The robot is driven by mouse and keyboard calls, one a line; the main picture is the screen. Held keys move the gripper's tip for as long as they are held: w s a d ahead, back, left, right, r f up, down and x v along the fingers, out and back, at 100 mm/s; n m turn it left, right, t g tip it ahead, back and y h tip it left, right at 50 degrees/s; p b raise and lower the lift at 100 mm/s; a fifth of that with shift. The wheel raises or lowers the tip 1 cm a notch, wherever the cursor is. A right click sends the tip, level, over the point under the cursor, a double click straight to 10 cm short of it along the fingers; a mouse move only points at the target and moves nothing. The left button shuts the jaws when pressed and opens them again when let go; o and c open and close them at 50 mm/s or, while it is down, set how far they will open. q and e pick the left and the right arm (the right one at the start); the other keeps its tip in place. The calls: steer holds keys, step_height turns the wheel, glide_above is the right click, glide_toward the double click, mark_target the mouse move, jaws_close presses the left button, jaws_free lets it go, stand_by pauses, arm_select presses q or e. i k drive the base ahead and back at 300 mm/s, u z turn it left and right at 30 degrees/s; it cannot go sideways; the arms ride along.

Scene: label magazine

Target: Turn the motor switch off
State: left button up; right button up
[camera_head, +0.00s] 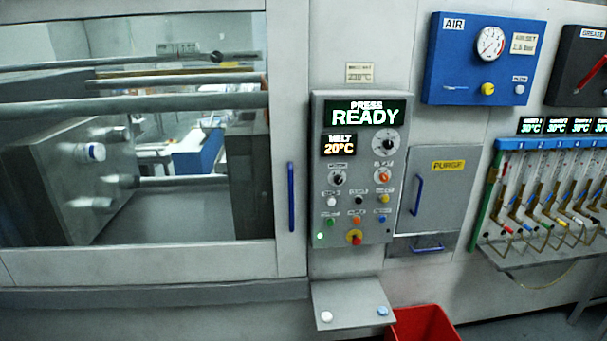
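The grey control panel (318,262) stands on the machine front, right of the window. Its displays read "PRESS READY" (365,114) and "MELT 20°C" (339,146). A small black rotary knob (338,178) sits at the left below the melt display, with a label too small to read surely. A knob with an orange centre (383,176) sits to its right, and a larger dial (386,143) above that. I cannot tell for certain which control is the motor switch, or its setting. Neither of my grippers is in view.
A small shelf (352,300) with two buttons juts out below. A red bin (424,326) stands beside it. A blue door handle (291,196) is left of the panel.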

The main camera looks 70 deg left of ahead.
mark_target(338, 180)
steer(key=u, duration=1.9)
steer(key=k, duration=0.55)
steer(key=u, duration=1.05)
steer(key=i, duration=0.65)
steer(key=u, duration=0.6)
steer(key=i, duration=0.75)
steer(key=z, duration=0.3)
